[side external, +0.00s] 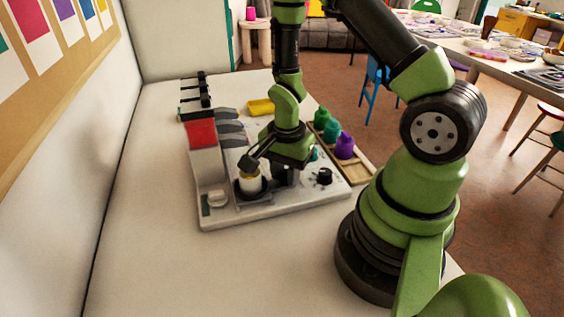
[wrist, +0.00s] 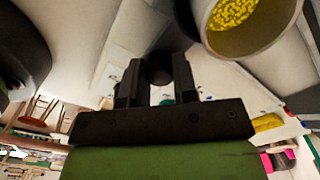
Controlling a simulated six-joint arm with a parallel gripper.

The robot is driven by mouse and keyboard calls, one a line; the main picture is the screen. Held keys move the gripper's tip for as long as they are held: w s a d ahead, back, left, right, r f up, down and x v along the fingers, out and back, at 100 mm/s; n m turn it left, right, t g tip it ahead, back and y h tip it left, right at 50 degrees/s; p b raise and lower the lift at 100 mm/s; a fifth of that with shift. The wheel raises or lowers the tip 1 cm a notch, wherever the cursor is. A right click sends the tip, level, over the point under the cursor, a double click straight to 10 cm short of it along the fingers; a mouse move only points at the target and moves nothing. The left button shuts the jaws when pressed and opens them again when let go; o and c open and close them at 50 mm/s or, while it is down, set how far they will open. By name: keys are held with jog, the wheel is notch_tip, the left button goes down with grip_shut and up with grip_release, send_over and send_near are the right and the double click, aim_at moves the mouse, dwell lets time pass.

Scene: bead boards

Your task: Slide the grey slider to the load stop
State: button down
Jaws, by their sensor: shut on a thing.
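My gripper (wrist: 157,82) is low over the white board (side external: 275,209), pointing down. In the wrist view its two fingers are closed on a short, round, dark grey knob (wrist: 160,66), which looks like the handle of the grey slider. The rest of the slider and its track are hidden under my gripper in the side view. A white cup with yellow beads stands in a dark round holder left of my gripper; the cup (side external: 250,184) also shows close by in the wrist view (wrist: 212,36). I cannot make out which mark is the load stop.
A panel with a red face (side external: 201,133) and several grey chutes (side external: 231,127) stands along the board's left side. A yellow block (side external: 260,107) lies at the back. A black knob (side external: 325,176) is at right, near a wooden tray (side external: 356,171) with green, teal and purple bottles (side external: 345,146).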

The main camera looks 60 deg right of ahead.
jog(key=shift+s+a, duration=0.15)
jog(key=shift+a, duration=0.05)
jog(key=c, duration=0.9)
grip_release()
jog(key=shift+r, duration=0.1)
jog(key=shift+r, duration=0.25)
notch_tip(320, 180, up, 9)
jog(key=shift+r, duration=0.15)
jog(key=shift+r, duration=0.1)
jog(key=s+a+r+n+t, duration=0.2)
jog(key=r+n, duration=0.2)
jog(key=r, duration=0.1)
jog(key=s+a+r+n+t+y, duration=0.1)
jog(key=s+a+r+n+t, duration=0.1)
jog(key=r+n, duration=0.3)
jog(key=s+a+r+n+t+y, duration=0.1)
jog(key=s+a+r+n+t, duration=0.2)
jog(key=r, duration=0.4)
jog(key=shift+s+a+n, duration=0.45)
jog(key=shift+a+n, duration=0.25)
jog(key=shift+n, duration=0.3)
